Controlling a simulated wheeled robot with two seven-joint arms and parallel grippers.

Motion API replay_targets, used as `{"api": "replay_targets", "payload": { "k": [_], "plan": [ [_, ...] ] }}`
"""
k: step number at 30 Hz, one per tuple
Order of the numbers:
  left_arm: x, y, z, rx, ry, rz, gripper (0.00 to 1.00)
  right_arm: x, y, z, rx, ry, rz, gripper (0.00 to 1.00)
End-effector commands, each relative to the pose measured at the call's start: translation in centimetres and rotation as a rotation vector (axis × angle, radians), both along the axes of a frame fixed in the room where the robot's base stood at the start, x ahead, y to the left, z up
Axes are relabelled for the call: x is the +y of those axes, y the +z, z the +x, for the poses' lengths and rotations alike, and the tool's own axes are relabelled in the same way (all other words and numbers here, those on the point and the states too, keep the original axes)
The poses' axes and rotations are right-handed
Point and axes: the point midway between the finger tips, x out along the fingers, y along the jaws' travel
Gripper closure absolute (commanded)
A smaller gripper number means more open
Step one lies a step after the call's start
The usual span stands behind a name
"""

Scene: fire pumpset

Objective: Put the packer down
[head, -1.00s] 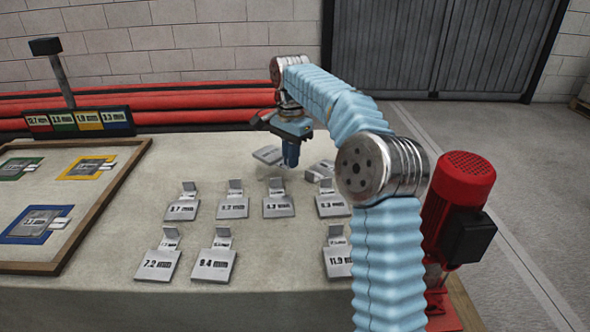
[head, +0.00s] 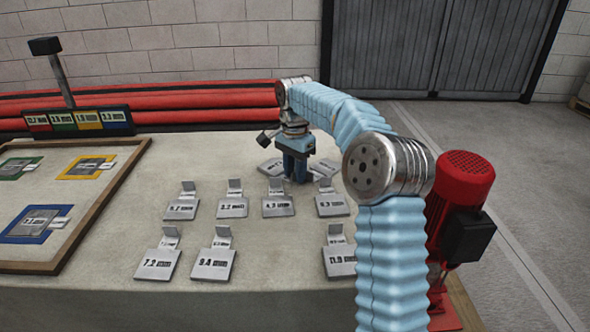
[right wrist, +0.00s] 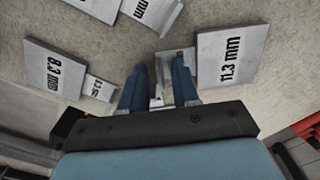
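A light grey packer marked 11.3 mm (right wrist: 228,60) lies at the back of the table, left of my right gripper in the head view (head: 270,167). Its plate looks flat on or very near the tabletop. My right gripper (right wrist: 157,66) points down, with its blue fingers apart on either side of the packer's pale handle tab. Gaps show beside the tab, so the fingers look open around it. In the head view my right gripper (head: 297,177) is low, just above the table. My left gripper is out of view.
Several marked packers, among them 9.4 mm (head: 213,263) and 11.9 mm (head: 340,262), stand nearby. Another packer (head: 325,168) is close on the right. A wood-framed board (head: 100,204) is left; a red pump motor (head: 461,190) is right.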

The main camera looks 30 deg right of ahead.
Motion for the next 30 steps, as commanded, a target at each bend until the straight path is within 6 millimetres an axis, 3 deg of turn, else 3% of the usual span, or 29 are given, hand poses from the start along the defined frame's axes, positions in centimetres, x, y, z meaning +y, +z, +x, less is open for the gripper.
{"api": "replay_targets", "payload": {
  "k": [10,21,30],
  "plan": [
    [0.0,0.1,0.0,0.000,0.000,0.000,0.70,0.0,1.0,0.1,-0.002,0.000,-0.001,0.70],
    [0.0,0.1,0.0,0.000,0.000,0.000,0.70,0.0,9.0,0.2,-0.003,-0.001,-0.001,0.70],
    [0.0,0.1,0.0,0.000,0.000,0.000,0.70,0.0,11.8,0.1,-0.001,0.001,-0.001,0.70]
  ]
}}
